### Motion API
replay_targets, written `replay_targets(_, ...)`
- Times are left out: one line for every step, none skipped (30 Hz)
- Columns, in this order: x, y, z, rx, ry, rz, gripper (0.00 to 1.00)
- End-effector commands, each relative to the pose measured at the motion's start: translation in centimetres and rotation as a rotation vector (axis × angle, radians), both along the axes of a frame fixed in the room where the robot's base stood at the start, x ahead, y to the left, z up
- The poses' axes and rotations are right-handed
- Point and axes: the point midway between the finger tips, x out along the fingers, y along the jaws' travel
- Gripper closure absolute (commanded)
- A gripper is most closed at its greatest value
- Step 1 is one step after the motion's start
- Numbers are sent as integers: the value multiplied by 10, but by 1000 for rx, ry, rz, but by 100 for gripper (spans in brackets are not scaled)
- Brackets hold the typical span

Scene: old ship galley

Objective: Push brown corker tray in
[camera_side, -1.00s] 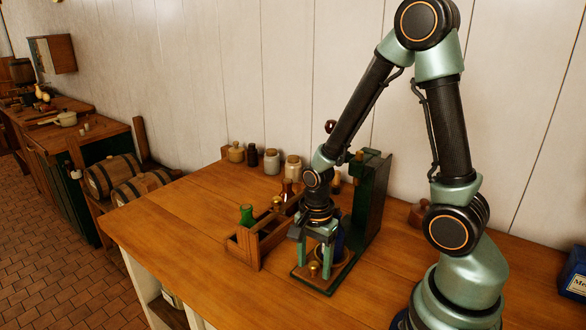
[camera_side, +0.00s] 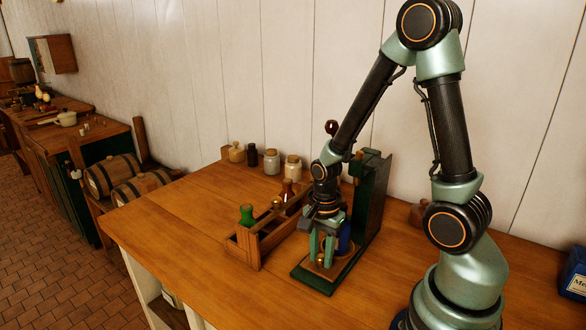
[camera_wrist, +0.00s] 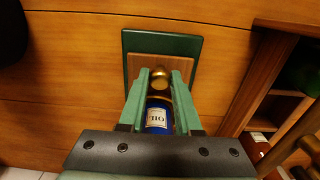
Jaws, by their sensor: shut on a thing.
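The brown tray (camera_wrist: 138,68) lies flat on the green base of the corker (camera_side: 371,205). A brass knob (camera_wrist: 160,80) stands at the tray's outer end. My gripper (camera_side: 322,261) is low over the tray and shut on the knob, one finger on each side of it; it also shows in the wrist view (camera_wrist: 160,76). A blue bottle (camera_wrist: 157,114) with an "OIL" label stands upright behind the knob, on the corker's side. My fingers and wrist hide part of the bottle and tray in the side view.
A wooden crate (camera_side: 244,252) with a green bottle (camera_side: 247,215) and a brown bottle (camera_side: 287,190) stands close to the left of the corker. Several jars (camera_side: 271,162) line the wall. The counter in front is clear.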

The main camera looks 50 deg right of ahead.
Motion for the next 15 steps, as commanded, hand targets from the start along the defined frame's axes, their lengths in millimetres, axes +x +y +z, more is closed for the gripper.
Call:
replay_targets(0, -4, 0, 0, -1, -3, 100)
replay_targets(0, -6, 0, 0, -1, -3, 100)
replay_targets(1, -8, 0, 0, -1, -3, 100)
replay_targets(1, -10, 0, 0, -1, -4, 100)
replay_targets(1, -12, 0, 0, -1, -3, 100)
replay_targets(1, -15, 1, 0, -1, -3, 100)
replay_targets(1, -17, 1, 0, -1, -3, 100)
replay_targets(1, -19, 1, 0, -1, -3, 100)
replay_targets(1, -21, 1, 0, -1, -4, 100)
replay_targets(1, -23, 1, 0, -1, -3, 100)
replay_targets(0, -25, 1, 0, -1, -3, 100)
replay_targets(0, -28, 0, 0, -1, -3, 100)
replay_targets(0, -29, 0, 0, -1, -4, 100)
replay_targets(0, -31, 0, 0, 0, -3, 100)
replay_targets(0, -34, 0, 0, 0, -3, 100)
